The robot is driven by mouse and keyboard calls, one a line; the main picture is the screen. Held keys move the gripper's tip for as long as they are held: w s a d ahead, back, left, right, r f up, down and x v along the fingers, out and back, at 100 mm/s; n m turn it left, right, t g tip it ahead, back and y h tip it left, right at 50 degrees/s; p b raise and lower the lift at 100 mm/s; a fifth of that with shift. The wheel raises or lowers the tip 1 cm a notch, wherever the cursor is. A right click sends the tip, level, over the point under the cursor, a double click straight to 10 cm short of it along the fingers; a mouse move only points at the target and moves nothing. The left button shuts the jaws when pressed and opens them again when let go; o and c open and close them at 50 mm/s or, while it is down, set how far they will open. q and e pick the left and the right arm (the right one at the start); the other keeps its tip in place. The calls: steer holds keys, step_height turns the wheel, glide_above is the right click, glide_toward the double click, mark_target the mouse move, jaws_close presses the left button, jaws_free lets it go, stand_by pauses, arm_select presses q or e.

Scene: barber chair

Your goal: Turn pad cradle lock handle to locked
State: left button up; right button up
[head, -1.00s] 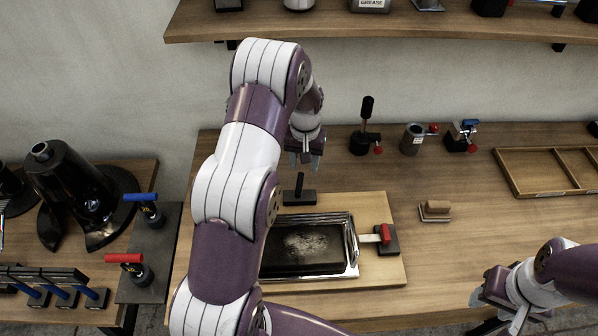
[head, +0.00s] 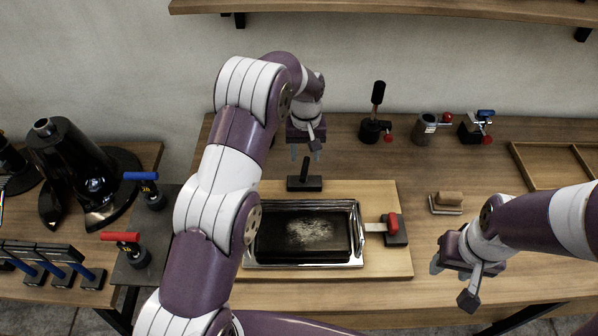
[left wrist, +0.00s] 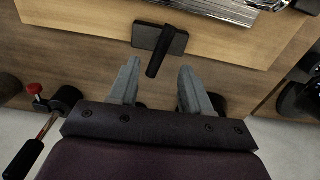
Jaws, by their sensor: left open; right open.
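A black lever handle (head: 304,170) stands on a small dark base at the back edge of a wooden board (head: 405,262). In the left wrist view the handle (left wrist: 160,52) lies aslant over its dark plate. On the board a metal cradle (head: 358,235) holds a black pad (head: 300,232) with a pale worn patch. My left gripper (head: 306,153) is open just behind the handle; in the wrist view its fingertips (left wrist: 159,68) are on either side of the handle's near end, with nothing clearly gripped. My right gripper (head: 452,282) is open and empty at the right front.
A red-handled clamp (head: 394,226) sits at the board's right side. A brown-handled block (head: 446,202) lies right of it. A black-handled tool (head: 376,115), a metal cup (head: 424,128) and a small vise (head: 477,127) stand behind. A wooden tray (head: 550,165) is at right.

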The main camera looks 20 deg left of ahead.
mark_target(305, 167)
arm_select(q)
step_height(305, 167, down, 7)
steer(key=shift+w+p, duration=0.1)
steer(key=shift+p, duration=0.8)
steer(key=shift+f, duration=0.65)
arm_select(e)
step_height(305, 167, up, 3)
steer(key=shift+w+f, duration=0.1)
steer(key=shift+f, duration=0.1)
